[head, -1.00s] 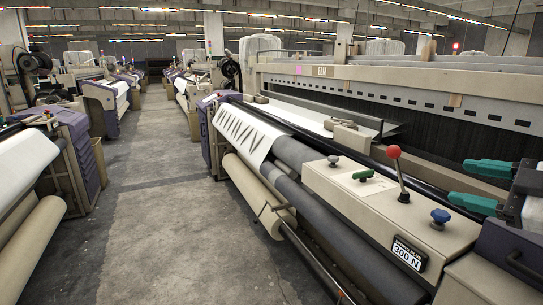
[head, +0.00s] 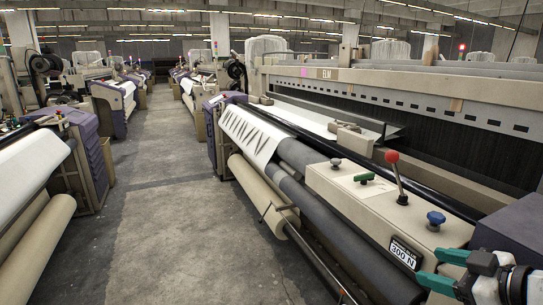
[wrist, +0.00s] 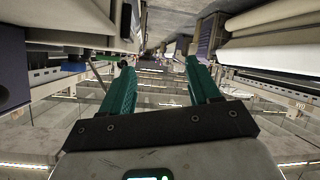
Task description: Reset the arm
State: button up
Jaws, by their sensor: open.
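My gripper (head: 440,268) is at the lower right of the head view, with its two green fingers apart and nothing between them. It is in front of the loom's control box (head: 345,205). In the wrist view my gripper (wrist: 160,92) shows both green fingers spread and empty, and the room appears upside down.
The loom (head: 440,85) fills the right side, with a white cloth roll showing dark stripes (head: 245,132). Another loom (head: 75,160) stands at the left. The concrete aisle (head: 165,220) between them is clear.

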jog(key=s+a+f+m+g+h+p, duration=0.1)
jog(key=s+a+f+m+g+p, duration=0.15)
jog(key=s+f, duration=0.4)
jog(key=s+a+f+m+g+h+p, duration=0.1)
jog(key=s+a+f+m+g, duration=0.2)
jog(key=f, duration=0.6)
jog(key=s+f+m+g+h+p, duration=0.1)
jog(key=s+f, duration=0.3)
jog(key=s, duration=0.7)
jog(key=s+f+m+g+h+p, duration=0.1)
jog(key=s+f+g, duration=0.3)
jog(key=s, duration=0.6)
jog(key=shift+s+a+f+m+h, duration=0.3)
jog(key=shift+s+a+m+h, duration=0.05)
jog(key=shift+m+h, duration=0.35)
